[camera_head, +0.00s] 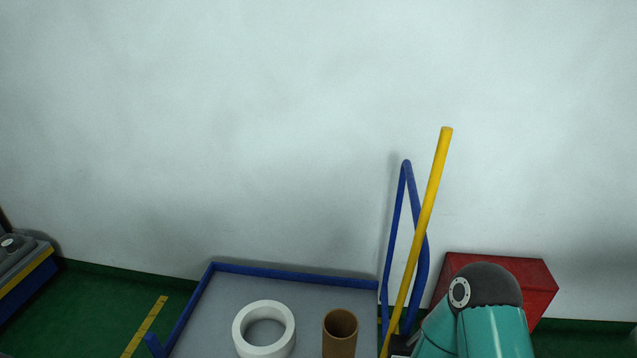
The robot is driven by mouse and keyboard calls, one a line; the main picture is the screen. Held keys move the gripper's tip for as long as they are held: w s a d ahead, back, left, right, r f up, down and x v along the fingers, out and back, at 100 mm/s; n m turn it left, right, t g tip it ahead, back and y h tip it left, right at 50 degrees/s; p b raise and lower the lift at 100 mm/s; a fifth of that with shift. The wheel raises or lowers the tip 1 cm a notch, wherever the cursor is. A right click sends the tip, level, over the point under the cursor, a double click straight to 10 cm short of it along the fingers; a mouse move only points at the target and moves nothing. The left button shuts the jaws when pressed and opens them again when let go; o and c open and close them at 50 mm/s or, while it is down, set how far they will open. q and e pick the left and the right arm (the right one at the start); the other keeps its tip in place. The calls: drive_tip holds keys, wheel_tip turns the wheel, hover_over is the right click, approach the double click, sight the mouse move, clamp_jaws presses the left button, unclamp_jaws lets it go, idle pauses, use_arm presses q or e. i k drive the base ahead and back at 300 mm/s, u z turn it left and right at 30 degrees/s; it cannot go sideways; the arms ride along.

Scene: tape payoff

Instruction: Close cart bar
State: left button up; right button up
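The cart (222,292) has a grey deck with a blue rim, at the bottom middle of the head view. A yellow bar (424,218) rises at the cart's right side and leans a little to the right; its lower end is partly hidden near my arm. A blue looped handle (393,235) stands upright just behind the yellow bar. A teal arm of mine with a dark joint cap is at the bottom right, close to the bar's lower end. Neither gripper can be made out in the view.
A white tape roll (240,330) and a brown cardboard core (340,336) are on the cart deck. A red box (530,280) stands behind my arm against the pale wall (250,120). A grey and blue machine (30,275) is at far left. Green floor (90,305) with a yellow line lies between.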

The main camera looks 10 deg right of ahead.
sight(446, 133)
drive_tip(key=u, duration=0.5)
drive_tip(key=k, duration=1.35)
drive_tip(key=z, duration=0.7)
drive_tip(key=i, duration=1.1)
drive_tip(key=z, duration=0.05)
